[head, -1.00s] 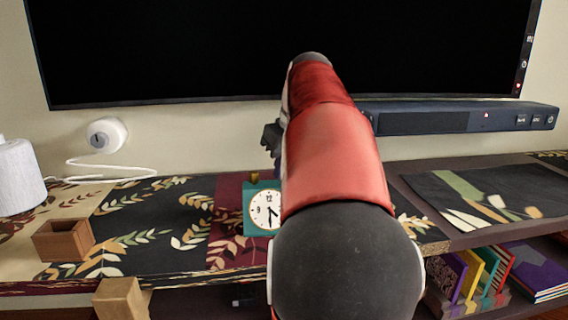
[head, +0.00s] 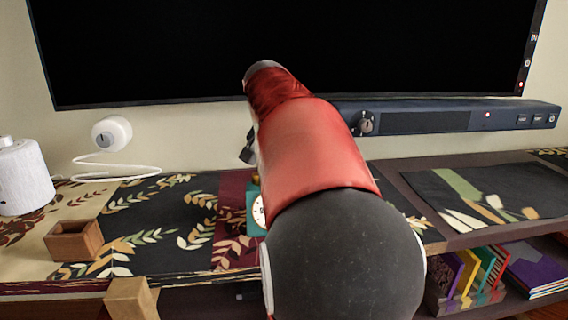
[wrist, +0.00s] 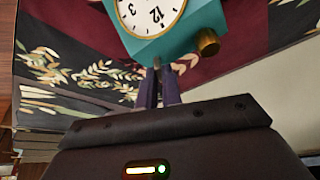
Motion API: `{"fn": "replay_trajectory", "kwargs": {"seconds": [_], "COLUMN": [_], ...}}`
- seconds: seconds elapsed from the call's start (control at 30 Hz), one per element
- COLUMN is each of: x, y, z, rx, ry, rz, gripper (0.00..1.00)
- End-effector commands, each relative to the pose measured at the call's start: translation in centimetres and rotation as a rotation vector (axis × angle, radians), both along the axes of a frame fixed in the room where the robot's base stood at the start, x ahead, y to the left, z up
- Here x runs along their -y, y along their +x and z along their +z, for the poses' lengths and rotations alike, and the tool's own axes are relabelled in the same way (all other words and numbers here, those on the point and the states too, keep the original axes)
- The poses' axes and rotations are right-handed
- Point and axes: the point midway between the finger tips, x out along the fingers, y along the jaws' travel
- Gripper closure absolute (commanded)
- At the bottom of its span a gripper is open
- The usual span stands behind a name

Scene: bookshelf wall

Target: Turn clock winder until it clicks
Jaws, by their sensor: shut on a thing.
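A teal clock (head: 252,196) with a white face stands on the shelf, mostly hidden behind my red arm in the head view. In the wrist view the clock (wrist: 150,45) appears upside down. A brass winder knob (wrist: 207,42) sticks out at its top corner, to the right of my fingers and apart from them. My gripper (wrist: 159,68) has its two fingers close together at the clock's top edge, shut on part of the clock. The gripped part is hidden between the tips. The head view hides my gripper behind the arm.
A wooden box (head: 74,240) and a white cylinder (head: 22,178) stand at the left. A soundbar (head: 440,118) lies below the black screen (head: 280,45). Books (head: 480,272) fill the lower right shelf.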

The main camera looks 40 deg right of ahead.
Motion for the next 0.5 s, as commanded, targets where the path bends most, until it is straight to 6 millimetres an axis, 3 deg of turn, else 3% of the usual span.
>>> {"fn": "replay_trajectory", "kwargs": {"seconds": [0.5], "x": [-0.14], "y": [0.4], "z": [0.23], "rx": [-0.001], "ry": [0.0], "rz": [-0.488], "gripper": [1.0]}}
